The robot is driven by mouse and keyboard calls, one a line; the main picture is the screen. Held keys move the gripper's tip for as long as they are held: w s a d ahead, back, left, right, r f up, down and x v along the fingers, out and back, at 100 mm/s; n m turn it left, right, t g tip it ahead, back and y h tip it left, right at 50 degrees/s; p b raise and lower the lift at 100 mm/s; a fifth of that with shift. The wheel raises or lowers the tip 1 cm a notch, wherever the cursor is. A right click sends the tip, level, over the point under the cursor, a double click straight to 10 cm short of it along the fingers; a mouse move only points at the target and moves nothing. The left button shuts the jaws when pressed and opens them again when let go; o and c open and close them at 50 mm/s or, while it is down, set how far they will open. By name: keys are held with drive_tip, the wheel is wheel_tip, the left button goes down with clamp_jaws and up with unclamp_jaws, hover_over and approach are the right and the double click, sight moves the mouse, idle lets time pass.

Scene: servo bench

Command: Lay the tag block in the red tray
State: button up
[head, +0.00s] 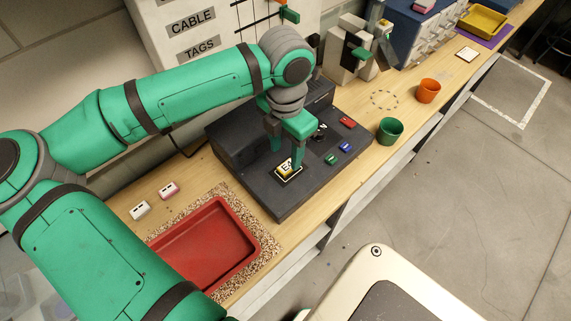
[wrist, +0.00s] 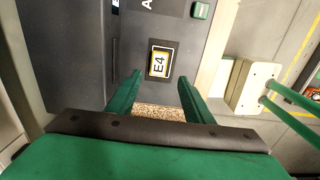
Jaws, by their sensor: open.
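The tag block (head: 285,168), yellow with a white face, sits in a pale-edged square on the dark console (head: 310,185). In the wrist view the tag block (wrist: 158,63) reads "E4" and lies ahead of my fingertips, between their lines. My gripper (head: 286,152) is open over the block and points down; in the wrist view its two green fingers (wrist: 160,77) stand apart with nothing between them. The red tray (head: 208,245) is empty on a speckled mat, left of the console and partly hidden by my arm.
Small red (head: 347,122), blue (head: 345,146) and green (head: 330,159) pieces lie on the console. A green cup (head: 389,132) and an orange cup (head: 428,91) stand to its right.

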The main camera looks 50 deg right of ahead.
sight(285, 167)
drive_tip(key=shift+w+d+f, duration=0.1)
drive_tip(key=shift+d+f, duration=0.05)
drive_tip(key=shift+f, duration=2.95)
clamp_jaws()
